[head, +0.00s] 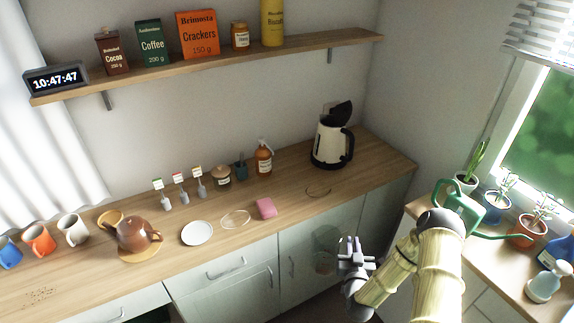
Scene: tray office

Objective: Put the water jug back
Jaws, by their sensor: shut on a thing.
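A clear jug (325,248), which I take to be the water jug, is hard to make out against the pale cabinet fronts. It hangs in front of the counter's edge and looks about upright; I cannot tell how much water it holds. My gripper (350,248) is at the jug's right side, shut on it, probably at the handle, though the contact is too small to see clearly. A thin dark ring mark (318,192) lies on the bare wooden counter (360,186), above the jug in the picture.
A cream kettle (330,143) with its lid up stands behind the ring mark. A pink sponge (266,208), clear round thing (235,218), white plate (197,233) and brown teapot (134,234) stand leftward. A green watering can (462,205) and potted plants are right, near my arm.

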